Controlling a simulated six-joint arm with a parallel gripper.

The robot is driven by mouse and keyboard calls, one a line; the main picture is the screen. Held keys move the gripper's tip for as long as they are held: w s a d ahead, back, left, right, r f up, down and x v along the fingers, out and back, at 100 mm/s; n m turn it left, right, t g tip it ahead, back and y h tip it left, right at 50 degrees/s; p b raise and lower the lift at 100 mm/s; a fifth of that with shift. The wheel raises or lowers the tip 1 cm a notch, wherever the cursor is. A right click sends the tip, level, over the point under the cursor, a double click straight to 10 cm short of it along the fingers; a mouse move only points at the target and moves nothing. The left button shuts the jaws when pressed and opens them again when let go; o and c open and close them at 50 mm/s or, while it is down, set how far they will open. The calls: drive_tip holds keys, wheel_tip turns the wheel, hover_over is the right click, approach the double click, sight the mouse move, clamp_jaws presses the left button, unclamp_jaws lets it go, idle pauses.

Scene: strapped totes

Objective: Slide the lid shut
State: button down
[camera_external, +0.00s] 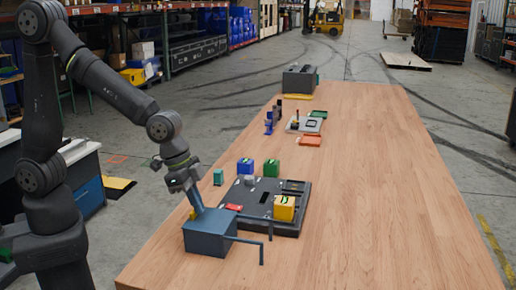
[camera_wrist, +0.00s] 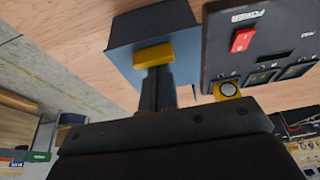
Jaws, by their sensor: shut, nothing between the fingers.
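A blue-grey box (camera_external: 205,238) stands at the near left edge of the wooden table, with two thin rails reaching out to its right. Its flat top, which looks like the lid (camera_external: 212,222), covers the box body; the inside is not visible. A yellow block (camera_wrist: 153,55), apparently the lid's handle, shows against the blue box (camera_wrist: 125,35) in the wrist view. My gripper (camera_external: 195,205) is at the box's left side. In the wrist view my gripper's fingers (camera_wrist: 158,85) are together and empty, right at the yellow block; whether they touch it I cannot tell.
A dark panel (camera_external: 262,222) with a red switch (camera_wrist: 243,40) lies just beyond the box. Further trays and a grey bin (camera_external: 299,80) stand behind. The table's right side is clear.

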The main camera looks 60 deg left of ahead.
drive_tip(key=shift+s+a+f, duration=0.1)
drive_tip(key=shift+s+f, duration=0.05)
drive_tip(key=shift+f, duration=0.1)
drive_tip(key=shift+w+d, duration=0.25)
drive_tip(key=shift+w+d+r, duration=0.3)
drive_tip(key=shift+w+d, duration=0.35)
drive_tip(key=shift+w+d+r, duration=0.25)
drive_tip(key=shift+w+d, duration=0.35)
drive_tip(key=v, duration=0.9)
drive_tip(key=shift+r, duration=0.15)
approach(216, 220)
drive_tip(key=x, duration=0.5)
drive_tip(key=shift+w+d, duration=0.15)
drive_tip(key=shift+w, duration=0.1)
drive_tip(key=shift+s+a+f, duration=0.15)
drive_tip(key=shift+a+f, duration=0.05)
drive_tip(key=shift+f, duration=0.1)
drive_tip(key=shift+s+a, duration=1.15)
